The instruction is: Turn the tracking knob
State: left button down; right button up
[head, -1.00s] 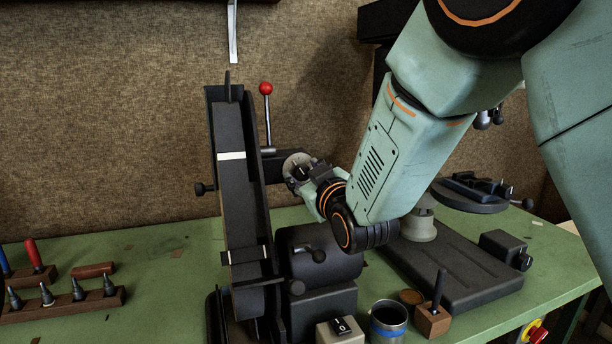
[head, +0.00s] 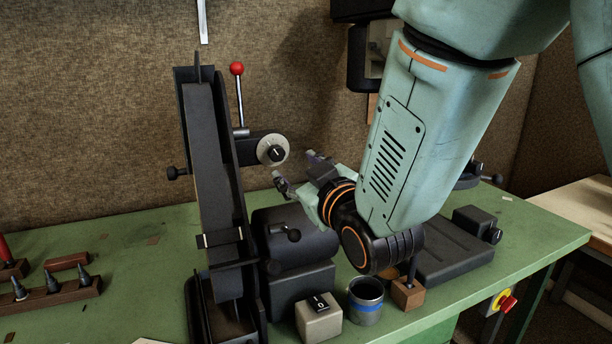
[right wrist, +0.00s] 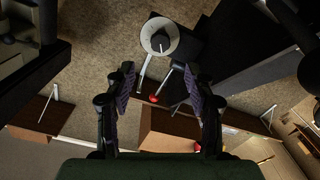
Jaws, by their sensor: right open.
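The tracking knob (head: 272,149) is a pale round dial with a black centre grip, at the end of a dark arm on the belt grinder (head: 212,165). My right gripper (head: 298,169) is open and empty. It is a little right of and below the knob in the head view, apart from it, with its fingers pointing towards it. In the right wrist view the knob (right wrist: 159,38) faces me, centred beyond the gap between the two open fingertips (right wrist: 159,75). My left gripper is not in view.
A red-tipped lever (head: 237,69) rises beside the knob. Below stand a switch box (head: 319,318), a metal cup with a blue band (head: 366,302) and a small wooden block (head: 407,293). A wooden rack (head: 50,291) with cone-shaped bits lies left on the green bench.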

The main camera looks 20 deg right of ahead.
jog(key=shift+s, duration=1.4)
